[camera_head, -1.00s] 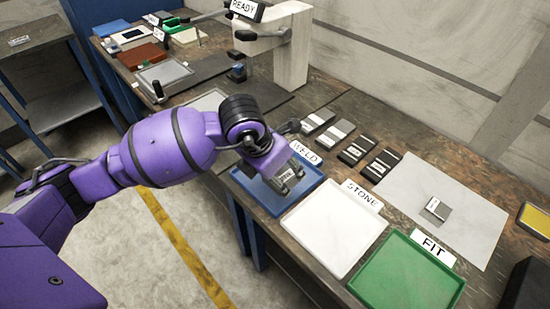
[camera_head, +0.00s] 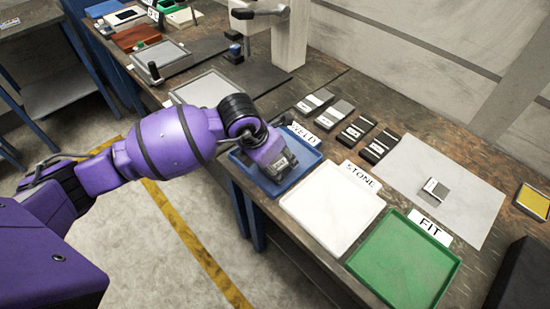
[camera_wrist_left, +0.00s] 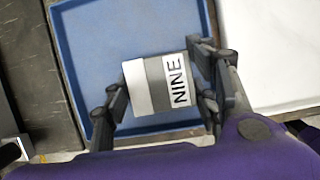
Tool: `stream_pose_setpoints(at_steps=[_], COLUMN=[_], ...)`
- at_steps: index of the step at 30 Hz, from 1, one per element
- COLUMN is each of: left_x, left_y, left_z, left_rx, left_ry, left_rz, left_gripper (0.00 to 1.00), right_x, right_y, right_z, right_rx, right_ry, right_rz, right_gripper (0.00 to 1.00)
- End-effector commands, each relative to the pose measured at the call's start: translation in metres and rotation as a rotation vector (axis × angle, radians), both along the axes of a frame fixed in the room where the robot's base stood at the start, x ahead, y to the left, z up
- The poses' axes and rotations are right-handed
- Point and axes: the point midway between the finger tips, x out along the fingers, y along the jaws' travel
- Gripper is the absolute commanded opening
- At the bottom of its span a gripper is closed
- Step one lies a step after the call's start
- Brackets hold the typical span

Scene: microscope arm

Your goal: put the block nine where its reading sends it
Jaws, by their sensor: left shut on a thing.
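The block nine (camera_wrist_left: 158,84) is grey and white with a NINE label. It shows in the left wrist view between the fingers of my left gripper (camera_wrist_left: 160,92), which is shut on it. They are over the blue WELD tray (camera_wrist_left: 85,55). In the head view my left gripper (camera_head: 282,165) is low over the blue tray (camera_head: 308,167), and the block is mostly hidden there. I cannot tell whether the block touches the tray floor. The white STONE tray (camera_head: 325,215) and the green FIT tray (camera_head: 405,265) are empty. My right gripper is not in view.
Several labelled blocks (camera_head: 355,132) lie in a row behind the trays. Another block (camera_head: 436,188) lies on a pale sheet (camera_head: 450,170) at right. A microscope-like stand (camera_head: 292,40) rises at the back. A yellow-topped item (camera_head: 533,200) is at the far right.

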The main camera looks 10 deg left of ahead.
Motion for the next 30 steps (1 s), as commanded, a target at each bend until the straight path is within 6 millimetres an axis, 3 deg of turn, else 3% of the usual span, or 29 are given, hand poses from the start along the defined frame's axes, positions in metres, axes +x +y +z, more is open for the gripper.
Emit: stream_pose_setpoints(at_steps=[2,3,7,20,30], left_x=[0.002,0.000,0.000,-0.001,-0.023], left_y=[-0.001,0.000,0.000,0.001,0.016], left_z=[0.001,-0.002,-0.002,0.006,0.069], left_rx=[-0.003,0.000,0.000,0.000,0.001], left_ry=[-0.007,0.000,0.000,-0.002,-0.004], left_rz=[-0.001,0.000,0.000,0.000,0.000], left_gripper=[0.00,0.57,0.73,0.73,0.73], right_x=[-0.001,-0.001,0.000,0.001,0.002], right_y=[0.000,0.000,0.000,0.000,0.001], right_z=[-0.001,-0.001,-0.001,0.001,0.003], right_rx=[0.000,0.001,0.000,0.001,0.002], right_ry=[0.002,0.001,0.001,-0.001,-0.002], right_rz=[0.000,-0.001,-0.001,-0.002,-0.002], right_gripper=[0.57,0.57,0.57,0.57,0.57])
